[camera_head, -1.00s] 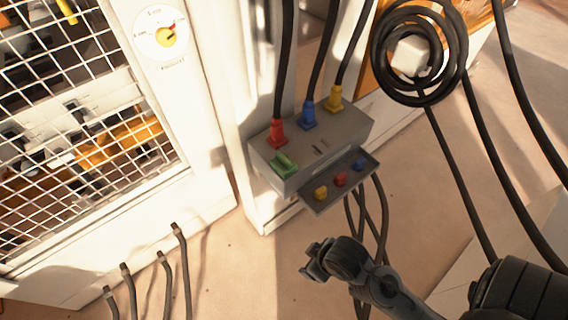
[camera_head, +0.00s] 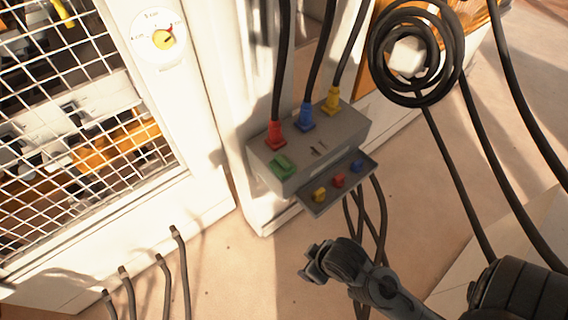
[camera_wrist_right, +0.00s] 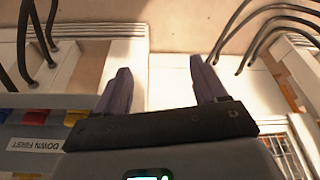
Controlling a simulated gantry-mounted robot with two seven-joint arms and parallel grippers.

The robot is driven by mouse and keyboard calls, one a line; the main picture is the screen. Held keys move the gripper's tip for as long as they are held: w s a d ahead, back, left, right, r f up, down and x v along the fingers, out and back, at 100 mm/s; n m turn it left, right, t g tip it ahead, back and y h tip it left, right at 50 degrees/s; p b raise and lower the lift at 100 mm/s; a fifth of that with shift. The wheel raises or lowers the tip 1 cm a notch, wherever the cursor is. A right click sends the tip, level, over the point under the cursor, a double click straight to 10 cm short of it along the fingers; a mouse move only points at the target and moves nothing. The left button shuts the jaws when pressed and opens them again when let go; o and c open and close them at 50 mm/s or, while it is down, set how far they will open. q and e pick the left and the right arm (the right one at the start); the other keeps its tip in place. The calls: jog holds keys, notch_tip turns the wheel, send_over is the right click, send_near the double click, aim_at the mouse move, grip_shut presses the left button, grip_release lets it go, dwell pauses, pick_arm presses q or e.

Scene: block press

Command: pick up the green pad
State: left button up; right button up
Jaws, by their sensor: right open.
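The green pad (camera_head: 282,166) sits on the left front part of the top of a grey box (camera_head: 330,143) in the head view. My right gripper (camera_head: 313,262) is below and in front of the box, apart from the pad, with nothing between its fingers. In the right wrist view its two dark fingers (camera_wrist_right: 158,88) stand apart and empty. The green pad cannot be made out in the wrist view. My left gripper is not in view.
Red (camera_head: 275,134), blue (camera_head: 304,117) and yellow (camera_head: 331,100) plugs with black cables stand on the box. A tray (camera_head: 314,207) with small coloured blocks juts from its front. A mesh cage (camera_head: 130,130) is at left; a coiled cable (camera_head: 452,45) hangs at upper right.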

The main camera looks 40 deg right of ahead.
jog(key=shift+o, duration=0.2)
jog(key=o, duration=0.5)
jog(key=shift+c, duration=0.2)
